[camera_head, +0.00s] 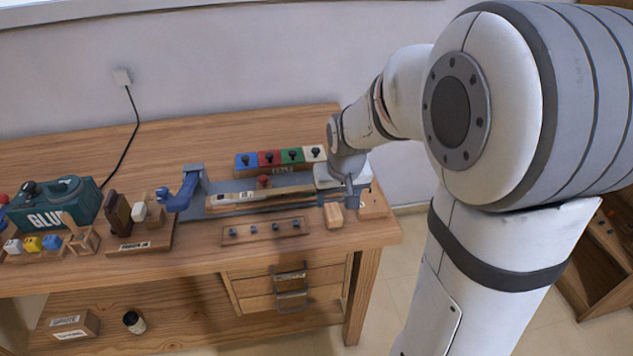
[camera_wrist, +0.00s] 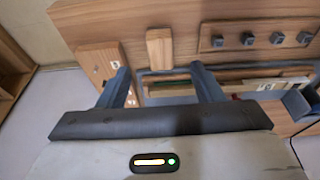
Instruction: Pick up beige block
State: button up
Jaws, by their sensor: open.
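The beige block (camera_head: 333,215) is a small, plain, light wooden block near the front edge of the workbench, right of the pegged strip. In the wrist view the beige block (camera_wrist: 160,47) stands ahead of my fingertips, between their lines and apart from them. My gripper (camera_wrist: 163,78) is open, with nothing between its two dark fingers. In the head view my gripper (camera_head: 345,184) is above the bench's right end, behind the block, and partly hidden by my wrist.
A wider wooden piece (camera_wrist: 100,66) with small marks sits close beside the left finger. A strip with dark pegs (camera_head: 265,231) lies left of the block. A long grey fixture (camera_head: 230,188) lies behind. Coloured keys (camera_head: 268,158) stand farther back. The bench's front edge is close.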

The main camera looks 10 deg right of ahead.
aim_at(334, 212)
jog(key=shift+w+f, duration=0.7)
jog(key=shift+f, duration=0.2)
jog(key=x, duration=0.7)
jog(key=c, duration=1.1)
